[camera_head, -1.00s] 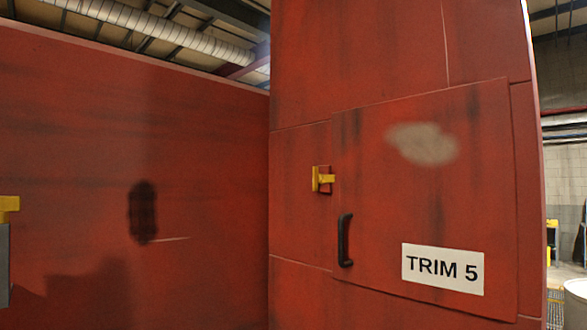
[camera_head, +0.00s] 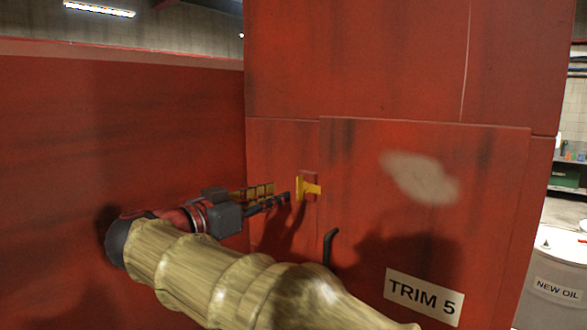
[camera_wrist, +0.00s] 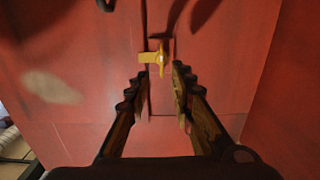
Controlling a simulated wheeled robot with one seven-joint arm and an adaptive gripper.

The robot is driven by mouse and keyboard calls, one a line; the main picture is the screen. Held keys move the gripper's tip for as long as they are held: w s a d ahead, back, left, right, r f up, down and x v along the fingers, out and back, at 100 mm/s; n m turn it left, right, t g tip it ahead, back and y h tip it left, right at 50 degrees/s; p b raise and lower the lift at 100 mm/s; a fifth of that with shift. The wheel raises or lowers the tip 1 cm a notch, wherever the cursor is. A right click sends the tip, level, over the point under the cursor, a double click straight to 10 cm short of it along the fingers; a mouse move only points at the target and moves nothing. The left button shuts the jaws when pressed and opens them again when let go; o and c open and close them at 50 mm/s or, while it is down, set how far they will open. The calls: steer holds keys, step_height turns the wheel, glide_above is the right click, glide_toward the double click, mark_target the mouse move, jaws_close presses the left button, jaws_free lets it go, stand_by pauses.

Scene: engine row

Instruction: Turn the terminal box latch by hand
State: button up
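The yellow latch (camera_head: 307,188) sits at the left edge of the red terminal box door (camera_head: 400,240), and its tab points right across the seam. In the wrist view the latch (camera_wrist: 154,58) lies just beyond and between the fingertips. My gripper (camera_head: 282,192) comes from the left, its tips close to the latch. The wrist view shows both fingers of my gripper (camera_wrist: 157,76) spread apart with nothing between them. I see no contact with the latch. The black door handle (camera_head: 329,246) is below the latch, partly behind my arm.
A "TRIM 5" label (camera_head: 423,294) is on the lower door, next to my arm. A red wall (camera_head: 60,180) stands close on the left. A drum marked "NEW OIL" (camera_head: 556,290) stands at the far right.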

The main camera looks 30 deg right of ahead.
mark_target(297, 184)
steer(key=x, duration=0.2)
steer(key=p+x, duration=0.1)
steer(key=x, duration=0.2)
steer(key=r+x, duration=0.1)
steer(key=x, duration=0.1)
steer(key=shift+w+d+p, duration=0.25)
steer(key=shift+p, duration=0.1)
steer(key=shift+c, duration=1.2)
jaws_close()
